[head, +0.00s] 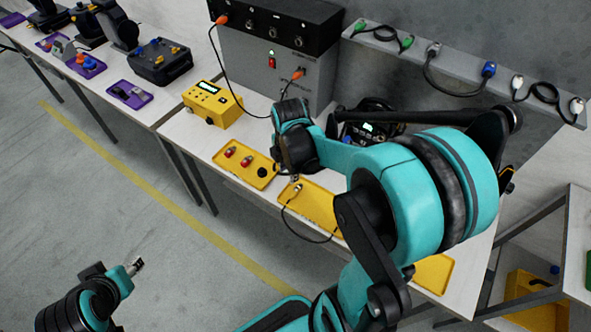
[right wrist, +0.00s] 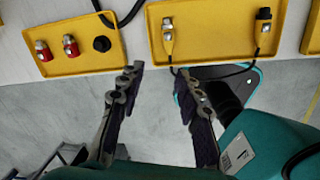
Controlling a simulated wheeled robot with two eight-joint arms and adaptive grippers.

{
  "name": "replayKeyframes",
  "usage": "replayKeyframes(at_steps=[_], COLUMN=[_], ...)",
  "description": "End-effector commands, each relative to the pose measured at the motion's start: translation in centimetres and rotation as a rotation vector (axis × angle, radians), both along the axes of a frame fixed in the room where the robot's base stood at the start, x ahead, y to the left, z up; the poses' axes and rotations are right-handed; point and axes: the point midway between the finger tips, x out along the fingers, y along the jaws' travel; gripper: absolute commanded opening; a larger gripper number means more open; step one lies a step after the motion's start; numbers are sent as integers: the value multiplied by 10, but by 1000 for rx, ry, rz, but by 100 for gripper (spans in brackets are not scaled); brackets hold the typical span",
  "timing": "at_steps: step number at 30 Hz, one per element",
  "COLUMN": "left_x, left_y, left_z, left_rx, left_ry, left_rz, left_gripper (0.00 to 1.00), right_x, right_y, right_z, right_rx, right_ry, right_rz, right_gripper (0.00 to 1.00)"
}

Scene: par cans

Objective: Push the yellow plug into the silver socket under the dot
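A cable lies in a yellow tray (right wrist: 215,50) at the table's front. In the head view the plug (head: 297,188) lies at the tray's left end. Silver sockets (head: 274,32) sit in the black panel; I cannot make out a dot above any. My right gripper (right wrist: 158,85) is open and empty over the table's front edge, in front of the trays; in the head view its fingers are hidden. My left gripper (head: 134,266) is low, away from the table; its opening is unclear.
Another yellow tray (head: 229,172) holds two red-ended connectors and a black one. A yellow meter (head: 211,103) stands left of the grey cabinet (head: 240,68). A rail (head: 458,70) with cables runs behind. Floor in front is clear.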

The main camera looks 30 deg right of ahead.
Motion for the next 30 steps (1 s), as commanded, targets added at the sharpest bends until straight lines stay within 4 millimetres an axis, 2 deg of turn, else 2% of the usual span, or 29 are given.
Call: replayKeyframes(at_steps=[3,9,17,29,30], left_x=[0,0,0,0,0], left_y=[0,0,0,0,0], left_z=[3,4,-3,-39,-36], left_rx=[0,0,0,0,0], left_ry=[0,0,0,0,0], left_rz=[0,0,0,0,0], left_gripper=[44,44,44,44,44], right_x=[5,6,6,6,6], right_y=[-16,-25,-25,-26,-26], right_z=[-18,-32,-40,-86,-83], right_rx=[-3,3,3,2,2], right_ry=[67,111,112,111,111], right_rz=[190,336,345,344,344], right_gripper=[34,34,34,34,41])
